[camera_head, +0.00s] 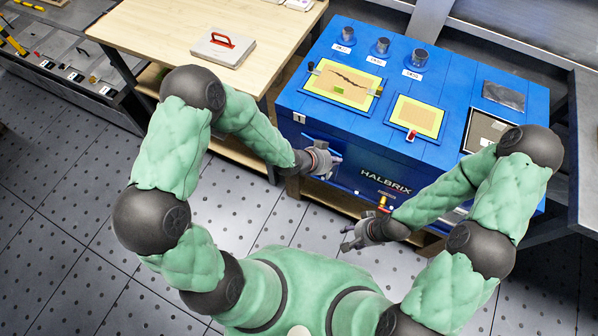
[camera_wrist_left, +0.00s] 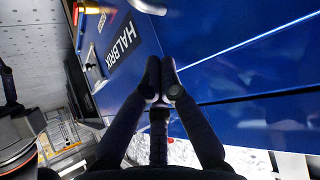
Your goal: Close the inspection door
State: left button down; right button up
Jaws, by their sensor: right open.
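The blue HALBRIX cabinet (camera_head: 291,98) stands ahead of me. A blue panel that looks like the inspection door (camera_head: 324,138) is at the left of its front face, partly hidden by my left gripper (camera_head: 335,159). I cannot tell how far it stands open. In the left wrist view my left gripper (camera_wrist_left: 160,76) has its two fingertips together, with nothing visible between them, close to the blue surfaces. My right gripper (camera_head: 349,239) is open and empty, low in front of the cabinet and apart from it.
A wooden table (camera_head: 141,31) with a grey red-handled case (camera_head: 223,48) stands left of the cabinet. Yellow-framed panels (camera_head: 342,84) and several dark cups (camera_head: 382,46) are on the cabinet top. A red-and-yellow part (camera_head: 382,202) shows near my right wrist. The floor at left is clear.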

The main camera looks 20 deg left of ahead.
pick_arm(q)
jog(key=shift+w+d, duration=0.25)
jog(key=shift+w, duration=0.2)
jog(key=shift+w+d, duration=0.2)
jog(key=shift+w, duration=0.25)
pick_arm(e)
jog(key=shift+f, duration=0.1)
jog(key=shift+s, duration=0.1)
